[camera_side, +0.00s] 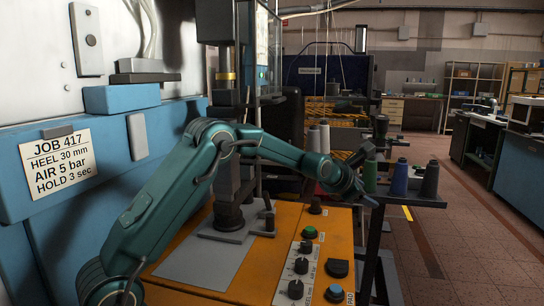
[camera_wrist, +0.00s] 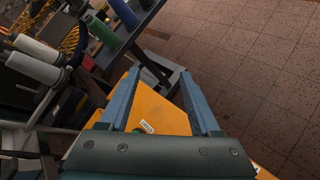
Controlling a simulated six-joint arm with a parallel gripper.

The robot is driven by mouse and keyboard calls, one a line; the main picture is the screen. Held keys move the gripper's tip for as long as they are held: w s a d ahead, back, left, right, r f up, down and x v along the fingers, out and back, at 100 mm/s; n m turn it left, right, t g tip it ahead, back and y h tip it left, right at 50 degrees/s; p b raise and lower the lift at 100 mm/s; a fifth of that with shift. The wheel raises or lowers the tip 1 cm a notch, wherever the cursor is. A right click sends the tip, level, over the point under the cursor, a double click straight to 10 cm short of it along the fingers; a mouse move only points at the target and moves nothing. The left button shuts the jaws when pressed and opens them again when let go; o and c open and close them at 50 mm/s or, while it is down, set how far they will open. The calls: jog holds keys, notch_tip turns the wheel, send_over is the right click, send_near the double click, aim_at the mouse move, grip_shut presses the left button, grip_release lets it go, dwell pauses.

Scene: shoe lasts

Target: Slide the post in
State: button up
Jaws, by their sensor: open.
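My gripper (camera_side: 366,198) is at the end of my green arm, above the right edge of the orange machine top, beside the thread spools. In the wrist view its two blue fingers (camera_wrist: 160,72) are apart, with nothing between them. A dark upright post (camera_side: 228,195) stands on a grey clamp plate (camera_side: 212,236) under the machine's head, to the left of my gripper. My arm passes close in front of it and hides part of it. I cannot tell whether this is the post the task names.
The orange top (camera_side: 262,262) carries knobs, a green button (camera_side: 309,232) and a blue button (camera_side: 335,292). A rack holds green (camera_side: 370,174), blue (camera_side: 399,177) and dark (camera_side: 430,180) spools close to my gripper. The tiled floor (camera_side: 462,255) to the right is clear.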

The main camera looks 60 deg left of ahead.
jog(key=w+a+r+n+t+y, duration=0.2)
jog(key=a+n, duration=0.2)
jog(key=n, duration=0.1)
jog(key=n+g+y, duration=0.9)
jog(key=n+y, duration=0.4)
jog(key=n, duration=0.2)
send_over(271, 220)
jog(key=a, duration=0.1)
notch_tip(271, 220, down, 8)
jog(key=shift+w+a+f, duration=0.1)
jog(key=shift+w, duration=0.05)
notch_tip(271, 220, down, 6)
jog(key=shift+f, duration=0.25)
jog(key=shift+a+f, duration=0.25)
jog(key=shift+f, duration=0.05)
jog(key=shift+x, duration=1.3)
jog(key=shift+w+r, duration=0.1)
grip_shut()
